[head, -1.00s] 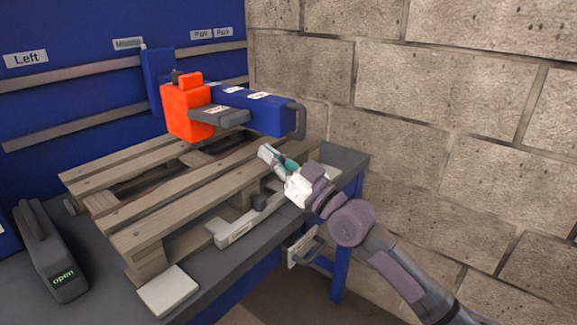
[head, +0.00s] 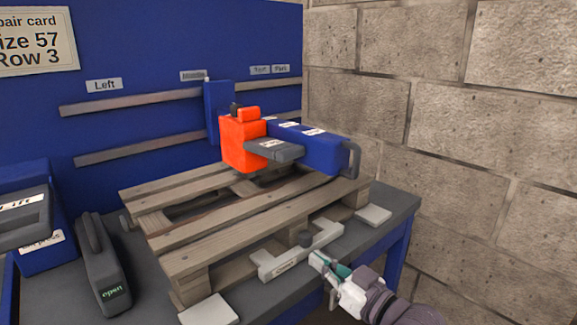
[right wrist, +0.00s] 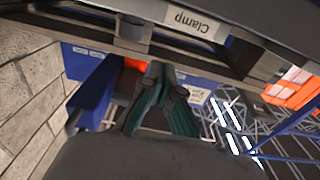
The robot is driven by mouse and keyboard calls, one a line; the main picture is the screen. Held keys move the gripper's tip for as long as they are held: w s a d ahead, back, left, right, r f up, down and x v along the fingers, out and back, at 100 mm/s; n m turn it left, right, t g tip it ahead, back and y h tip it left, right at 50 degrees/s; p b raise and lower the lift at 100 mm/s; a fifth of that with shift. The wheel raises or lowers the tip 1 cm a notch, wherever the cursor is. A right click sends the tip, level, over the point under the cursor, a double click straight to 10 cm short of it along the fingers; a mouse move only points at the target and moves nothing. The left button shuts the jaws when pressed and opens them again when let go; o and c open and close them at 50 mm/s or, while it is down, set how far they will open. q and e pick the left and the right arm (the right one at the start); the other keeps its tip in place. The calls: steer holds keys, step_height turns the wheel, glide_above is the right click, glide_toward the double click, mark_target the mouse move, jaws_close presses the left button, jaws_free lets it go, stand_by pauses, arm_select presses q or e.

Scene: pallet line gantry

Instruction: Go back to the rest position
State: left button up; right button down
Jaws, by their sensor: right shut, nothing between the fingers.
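My right gripper (head: 324,264) is in front of the table's front edge in the head view, low and right of centre, near the pale clamp bar (head: 290,257). Its fingers are shut and hold nothing. In the right wrist view the teal-green fingers (right wrist: 165,88) are close together, below the bar labelled Clamp (right wrist: 193,22). My left gripper is in neither view now.
A wooden pallet (head: 215,236) lies on the grey table (head: 384,232), with an orange and blue tool (head: 240,142) on it. A dark device marked open (head: 100,270) stands at left. A block wall (head: 460,130) bounds the right side.

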steer(key=s+f+m+g+h, duration=0.1)
steer(key=s+f+g+h, duration=0.1)
steer(key=s+f, duration=0.3)
steer(key=s+f+g+h, duration=0.1)
steer(key=s+f, duration=0.2)
steer(key=f, duration=0.4)
steer(key=s+d+f+m+g+h, duration=0.2)
steer(key=s+d+f+g+h, duration=0.35)
steer(key=s, duration=0.65)
steer(key=s+d+f+m+g+h, duration=0.3)
steer(key=s+d+f, duration=0.3)
steer(key=s+f, duration=0.4)
step_height(320, 180, down, 21)
steer(key=s, duration=0.1)
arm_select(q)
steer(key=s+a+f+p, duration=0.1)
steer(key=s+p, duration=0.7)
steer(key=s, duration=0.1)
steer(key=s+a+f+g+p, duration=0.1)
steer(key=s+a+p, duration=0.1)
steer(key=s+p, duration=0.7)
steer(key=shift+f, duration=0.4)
arm_select(e)
steer(key=s+d+f+g, duration=0.2)
steer(key=s, duration=1.5)
steer(key=shift+s+d+f+n, duration=0.15)
steer(key=shift+s+f+n, duration=0.25)
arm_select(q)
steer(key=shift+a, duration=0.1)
